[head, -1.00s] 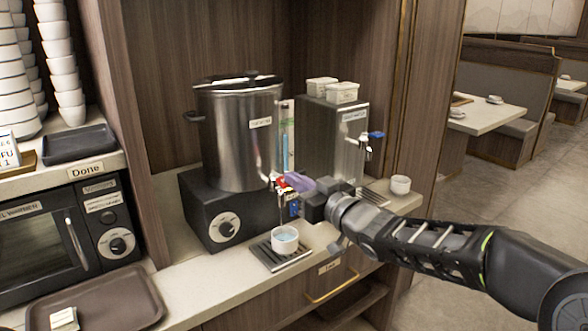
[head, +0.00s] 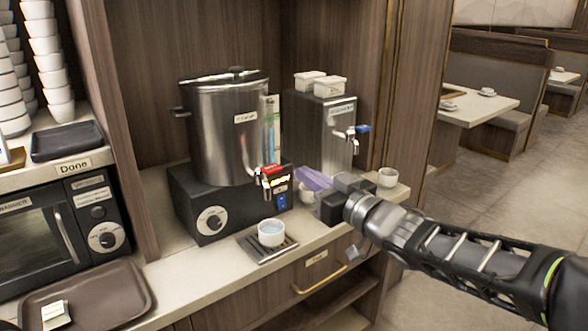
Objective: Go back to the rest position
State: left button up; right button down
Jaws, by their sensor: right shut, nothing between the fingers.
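My right gripper (head: 312,184) is shut and empty, its purple fingertips to the right of the steel urn's red-handled tap (head: 270,174) and apart from it. My right arm reaches in from the lower right, over the counter's front edge. A white cup (head: 271,232) with bluish liquid stands upright on the drip tray (head: 248,243) under the tap. The steel urn (head: 222,130) stands on a black base with a dial. My left gripper is out of view.
A second dispenser (head: 330,125) with a blue-handled tap stands behind my right gripper. A white cup (head: 388,177) is at the counter's right end. A brown tray (head: 125,290), a microwave (head: 40,240) and stacked bowls are at the left. The floor (head: 480,200) at the right is open.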

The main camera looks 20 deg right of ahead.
jog(key=shift+s+d, duration=0.25)
jog(key=shift+s, duration=0.45)
jog(key=s+a+f+m+g+h, duration=0.1)
jog(key=a+f+m+g+h, duration=0.15)
jog(key=f, duration=1.45)
jog(key=s+a+f+m+g+h, duration=0.15)
jog(key=f+g, duration=0.25)
jog(key=f, duration=1.3)
jog(key=s+a+f+g, duration=0.3)
jog(key=s+f, duration=0.5)
jog(key=s, duration=0.1)
jog(key=s+a+f+m+g+y, duration=0.1)
jog(key=s+a+f+g, duration=0.2)
jog(key=s+f, duration=0.5)
jog(key=s+a+f+m+g, duration=0.1)
jog(key=s+a+f+g, duration=0.2)
jog(key=s+f, duration=0.5)
jog(key=shift+s+a+f+g, duration=0.15)
jog(key=shift+s+f+g, duration=0.2)
jog(key=shift+s, duration=0.65)
